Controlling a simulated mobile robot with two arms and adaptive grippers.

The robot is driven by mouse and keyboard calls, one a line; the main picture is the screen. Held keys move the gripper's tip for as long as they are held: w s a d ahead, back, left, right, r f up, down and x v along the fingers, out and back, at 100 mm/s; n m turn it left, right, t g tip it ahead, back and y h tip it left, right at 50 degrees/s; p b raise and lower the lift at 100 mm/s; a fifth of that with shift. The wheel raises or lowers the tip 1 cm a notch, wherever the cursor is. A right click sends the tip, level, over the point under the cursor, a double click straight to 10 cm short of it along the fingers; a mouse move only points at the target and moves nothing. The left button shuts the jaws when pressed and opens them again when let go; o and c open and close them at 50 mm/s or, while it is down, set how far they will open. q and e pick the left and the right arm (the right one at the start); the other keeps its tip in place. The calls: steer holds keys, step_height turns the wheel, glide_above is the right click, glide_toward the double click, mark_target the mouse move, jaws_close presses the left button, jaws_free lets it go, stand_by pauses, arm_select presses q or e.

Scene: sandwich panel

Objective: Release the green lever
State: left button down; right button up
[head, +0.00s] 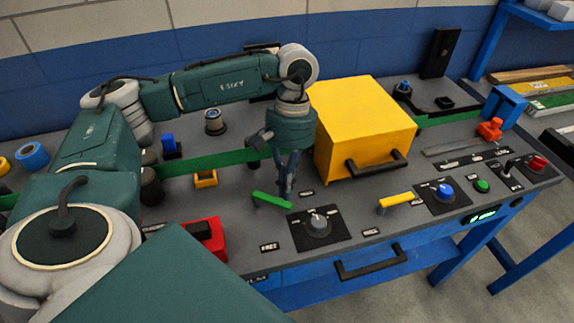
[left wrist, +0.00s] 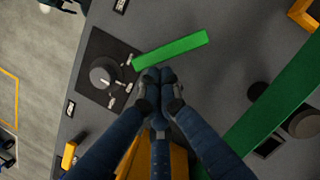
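The green lever (head: 272,200) is a short flat bar on the grey panel top, left of the black dial. It also shows in the left wrist view (left wrist: 170,50), just beyond my fingertips. My left gripper (head: 286,192) points down at the lever's right end. In the left wrist view its fingertips (left wrist: 160,76) are together with nothing seen between them. They are close beside the lever; I cannot tell whether they touch it. My right gripper is not in view.
A yellow box with a black handle (head: 358,125) stands right of my left gripper. The black dial (head: 318,227) is close on the right. A yellow lever (head: 396,202) and a blue knob (head: 445,190) are further right. A red part (head: 205,238) sits to the left.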

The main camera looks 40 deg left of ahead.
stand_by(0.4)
arm_select(q)
steer(key=shift+r, duration=0.1)
steer(key=v, duration=1.1)
steer(key=shift+r, duration=0.35)
steer(key=shift+w, duration=0.1)
